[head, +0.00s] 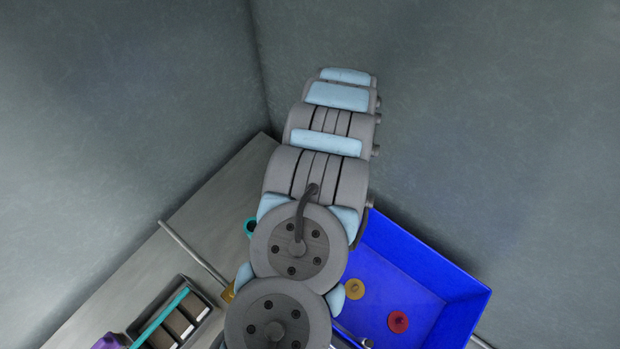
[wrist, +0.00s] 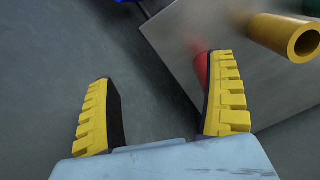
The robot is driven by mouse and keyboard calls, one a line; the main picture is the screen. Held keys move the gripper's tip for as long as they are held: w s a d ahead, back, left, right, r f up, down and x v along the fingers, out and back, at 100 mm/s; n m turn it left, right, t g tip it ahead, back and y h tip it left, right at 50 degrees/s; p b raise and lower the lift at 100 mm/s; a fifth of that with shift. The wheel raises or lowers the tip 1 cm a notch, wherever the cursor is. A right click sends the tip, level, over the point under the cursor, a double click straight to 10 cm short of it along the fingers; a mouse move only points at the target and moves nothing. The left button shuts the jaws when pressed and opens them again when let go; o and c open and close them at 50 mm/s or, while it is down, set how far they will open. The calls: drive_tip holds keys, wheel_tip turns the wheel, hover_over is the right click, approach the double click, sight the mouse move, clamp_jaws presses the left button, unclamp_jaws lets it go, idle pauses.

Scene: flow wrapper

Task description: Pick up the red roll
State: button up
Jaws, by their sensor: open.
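I cannot tell whether both are the same piece. The gripper cannot be made out in the head view.
A yellow tube (wrist: 285,35) is at the wrist view's upper right. The blue bin (head: 440,262) also holds a yellow round piece (head: 355,288). A metal table (head: 125,262) at left carries a tray of brown blocks (head: 178,322), a teal ring (head: 250,227) and a purple object (head: 108,341).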

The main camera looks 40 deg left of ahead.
drive_tip(key=s+a+r+n+y, duration=0.1)
drive_tip(key=s+a+r+n, duration=0.35)
drive_tip(key=a+r, duration=0.4)
drive_tip(key=shift+s+a+f+b, duration=0.1)
drive_tip(key=shift+a+f+b, duration=0.25)
drive_tip(key=shift+f, duration=2.8)
drive_tip(key=shift+s+a+f+b, duration=0.15)
drive_tip(key=shift+f+b, duration=0.35)
drive_tip(key=shift+f, duration=2.7)
drive_tip(key=shift+s+a+f+b, duration=0.15)
drive_tip(key=shift+f+b, duration=0.3)
drive_tip(key=shift+f, duration=2.7)
drive_tip(key=shift+a, duration=0.1)
drive_tip(key=shift+w, duration=0.1)
drive_tip(key=c, duration=1.3)
